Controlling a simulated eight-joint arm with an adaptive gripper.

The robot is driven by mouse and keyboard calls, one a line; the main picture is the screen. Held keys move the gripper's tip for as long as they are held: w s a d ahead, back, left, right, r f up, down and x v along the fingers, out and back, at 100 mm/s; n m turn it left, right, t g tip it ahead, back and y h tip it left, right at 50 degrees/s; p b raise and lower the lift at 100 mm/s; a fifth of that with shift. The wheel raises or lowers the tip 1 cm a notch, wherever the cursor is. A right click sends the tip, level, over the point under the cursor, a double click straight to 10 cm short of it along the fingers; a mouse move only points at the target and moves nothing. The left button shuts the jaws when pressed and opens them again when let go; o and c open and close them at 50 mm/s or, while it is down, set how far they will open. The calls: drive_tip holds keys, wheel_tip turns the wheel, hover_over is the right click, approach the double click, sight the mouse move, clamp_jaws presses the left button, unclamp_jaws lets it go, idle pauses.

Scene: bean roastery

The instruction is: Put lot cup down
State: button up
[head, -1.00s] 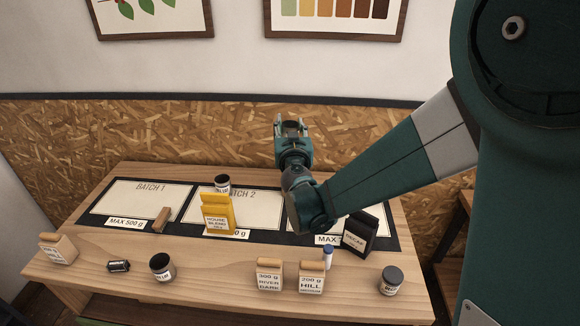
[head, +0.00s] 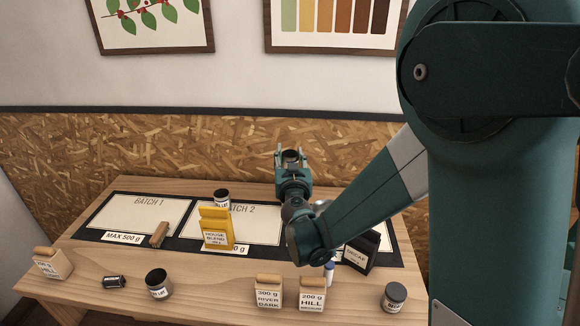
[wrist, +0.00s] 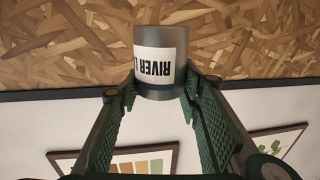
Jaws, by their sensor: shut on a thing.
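My gripper (head: 290,158) is shut on the lot cup (wrist: 161,60), a grey cup with a white label reading "RIVER L…". The wrist view is upside down, with the wall pictures at the bottom, and the label is inverted too, so the cup is upright. In the head view the held cup (head: 291,156) shows as a dark rim between the fingers, in front of the wall boards and above the table's back edge. The wooden table (head: 90,290) carries a dark mat with a BATCH 1 panel (head: 140,213) and a BATCH 2 panel (head: 262,226). My arm hides much of the right panel.
A yellow House Blend bag (head: 216,230) and a dark cup (head: 221,199) stand by BATCH 2. A wooden block (head: 159,234) lies by BATCH 1. A black Decaf bag (head: 362,248) is right. Cups (head: 158,284) (head: 394,297) and labelled boxes (head: 268,291) line the front.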

idle(0.3)
drive_tip(key=shift+f+b, duration=0.45)
drive_tip(key=shift+f, duration=1.45)
drive_tip(key=shift+f, duration=0.15)
drive_tip(key=o, duration=0.9)
drive_tip(key=shift+s+r, duration=0.2)
drive_tip(key=shift+s, duration=0.4)
drive_tip(key=s, duration=0.3)
drive_tip(key=s+d+p, duration=0.1)
drive_tip(key=s, duration=0.6)
drive_tip(key=shift+s+d, duration=0.35)
